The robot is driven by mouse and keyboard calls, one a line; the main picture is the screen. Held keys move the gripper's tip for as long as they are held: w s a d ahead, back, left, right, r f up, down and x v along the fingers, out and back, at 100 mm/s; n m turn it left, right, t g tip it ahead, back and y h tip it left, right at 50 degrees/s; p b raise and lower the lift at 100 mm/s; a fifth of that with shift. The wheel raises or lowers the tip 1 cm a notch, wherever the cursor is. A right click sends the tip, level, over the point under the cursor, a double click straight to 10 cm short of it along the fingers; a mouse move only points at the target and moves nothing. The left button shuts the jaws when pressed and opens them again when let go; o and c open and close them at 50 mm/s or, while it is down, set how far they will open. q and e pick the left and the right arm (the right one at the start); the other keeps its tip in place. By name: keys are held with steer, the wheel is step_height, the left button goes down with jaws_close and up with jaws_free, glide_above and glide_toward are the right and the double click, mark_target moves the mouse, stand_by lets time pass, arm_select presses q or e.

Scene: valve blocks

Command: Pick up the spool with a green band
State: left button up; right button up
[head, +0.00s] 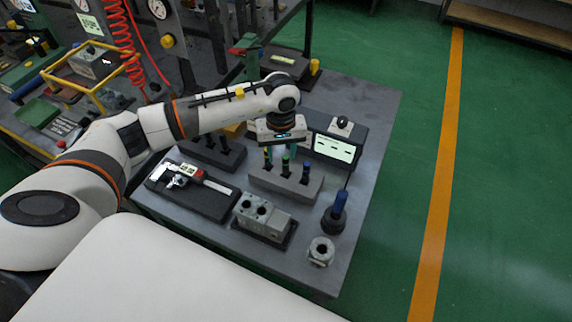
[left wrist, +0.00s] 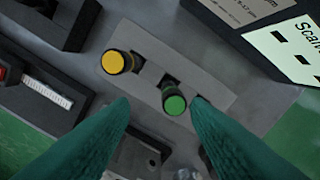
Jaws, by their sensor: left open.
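The spool with a green band (head: 285,166) stands upright in a grey block (head: 262,182), between a yellow-banded spool (head: 267,156) and a blue-banded spool (head: 306,171). In the left wrist view the green spool's round top (left wrist: 174,104) shows between my fingertips, closer to the right one. The yellow top (left wrist: 115,62) lies up and left of it. The blue spool is hidden there, probably by the right finger. My left gripper (head: 280,151) points down above the block, open and empty; I cannot tell its exact height over the spool. My right gripper is not in view.
A display box (head: 334,148) stands behind and right of the block. A caliper (head: 185,176) on a dark tray, a valve body (head: 262,216), a blue-handled tool (head: 338,210) and a metal nut-like part (head: 320,250) lie around it. Another dark block (head: 225,156) stands left.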

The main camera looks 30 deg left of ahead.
mark_target(285, 157)
arm_select(q)
steer(key=shift+w+f, duration=0.3)
steer(key=shift+f, duration=0.55)
steer(key=shift+w+d+f+p, duration=0.1)
steer(key=shift+d+f+p, duration=0.15)
steer(key=shift+f+p, duration=0.6)
step_height(285, 157, down, 2)
steer(key=shift+d+f+p, duration=0.1)
steer(key=shift+f+p, duration=0.15)
steer(key=shift+p, duration=0.15)
steer(key=shift+w+f, duration=0.1)
steer(key=shift+f, duration=0.4)
jaws_close()
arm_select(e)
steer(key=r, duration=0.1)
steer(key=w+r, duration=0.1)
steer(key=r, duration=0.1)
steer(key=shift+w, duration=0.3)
